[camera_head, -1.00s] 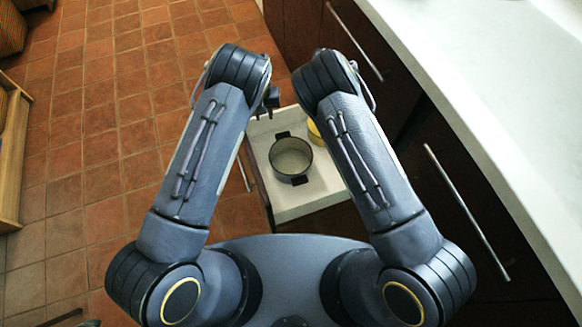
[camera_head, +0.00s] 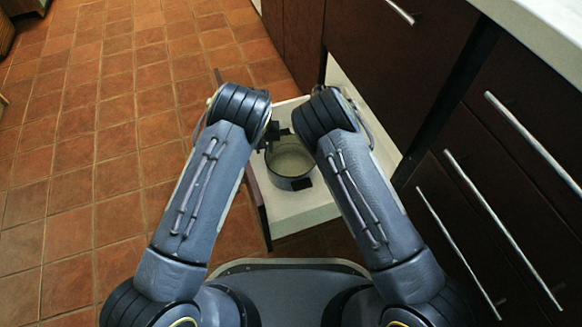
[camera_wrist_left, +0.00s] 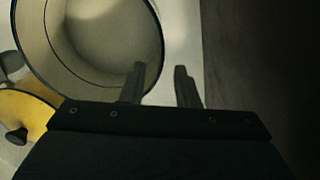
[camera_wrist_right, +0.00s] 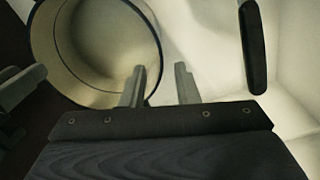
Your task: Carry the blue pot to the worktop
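The blue pot (camera_head: 289,165), dark outside and cream inside, stands upright and looks empty in an open drawer (camera_head: 285,215). It also shows in the left wrist view (camera_wrist_left: 100,40) and the right wrist view (camera_wrist_right: 95,45). My left gripper (camera_head: 272,137) is at the pot's far-left side in the head view; its open fingers (camera_wrist_left: 160,85) appear either side of the rim. My right gripper (camera_wrist_right: 160,85) is hidden behind its arm in the head view. Its fingers are also open, one over the pot's inside and one outside. Contact cannot be told. The worktop (camera_head: 545,25) is at the top right.
Dark cabinet fronts with long metal handles (camera_head: 525,140) line the right. Tiled floor (camera_head: 90,180) lies open on the left. A dark bar (camera_wrist_right: 252,45) shows in the right wrist view.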

